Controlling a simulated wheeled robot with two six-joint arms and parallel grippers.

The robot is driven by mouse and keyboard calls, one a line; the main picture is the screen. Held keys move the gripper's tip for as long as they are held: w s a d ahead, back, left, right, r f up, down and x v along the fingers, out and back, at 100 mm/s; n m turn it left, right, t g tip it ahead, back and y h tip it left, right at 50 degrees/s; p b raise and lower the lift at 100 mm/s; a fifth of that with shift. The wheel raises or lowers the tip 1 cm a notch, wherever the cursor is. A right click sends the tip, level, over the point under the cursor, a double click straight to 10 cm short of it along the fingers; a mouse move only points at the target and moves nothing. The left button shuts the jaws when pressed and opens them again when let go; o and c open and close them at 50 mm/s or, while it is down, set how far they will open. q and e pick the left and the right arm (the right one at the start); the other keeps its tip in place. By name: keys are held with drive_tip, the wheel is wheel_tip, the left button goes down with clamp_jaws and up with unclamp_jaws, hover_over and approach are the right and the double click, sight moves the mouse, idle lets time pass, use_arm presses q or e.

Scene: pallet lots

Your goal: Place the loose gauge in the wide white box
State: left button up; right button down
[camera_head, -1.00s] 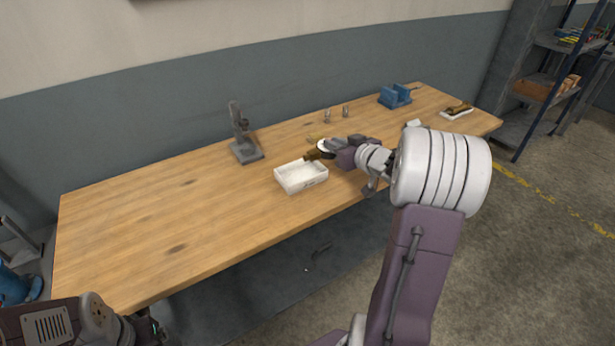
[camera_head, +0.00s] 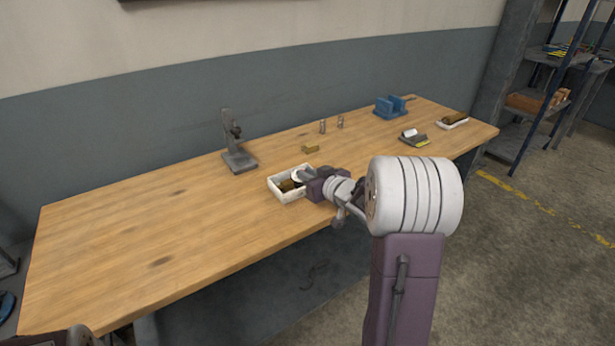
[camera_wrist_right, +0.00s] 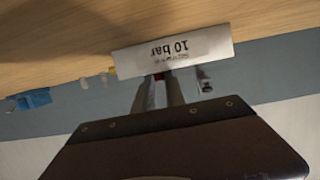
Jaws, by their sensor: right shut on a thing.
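The wide white box (camera_head: 292,197) stands near the front edge of the wooden workbench, right of its middle. The loose gauge (camera_head: 297,176), with a white face and brown-brass body, is within the box's outline, at or just above its inside. My right gripper (camera_head: 303,176) is shut on the gauge and reaches over the box's right side. In the right wrist view a white wall marked "10 bar" (camera_wrist_right: 172,54) covers the fingertips and hides the gauge. My left gripper is out of view; only a bit of my left arm shows at the bottom left.
A grey stand (camera_head: 238,157) is behind the box on the left. A brass block (camera_head: 310,149), two small metal fittings, a blue vice (camera_head: 391,108) and a dark device with a white roll (camera_head: 412,138) lie further right. Another white tray (camera_head: 453,124) holds a brown item. The bench's left is clear.

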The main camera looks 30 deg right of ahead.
drive_tip(key=shift+f, duration=0.2)
drive_tip(key=c, duration=1.4)
unclamp_jaws()
drive_tip(key=shift+r, duration=0.1)
drive_tip(key=shift+r, duration=0.25)
drive_tip(key=p+v, duration=0.3)
drive_tip(key=v, duration=0.8)
drive_tip(key=shift+s+d, duration=0.1)
drive_tip(key=shift+s, duration=0.4)
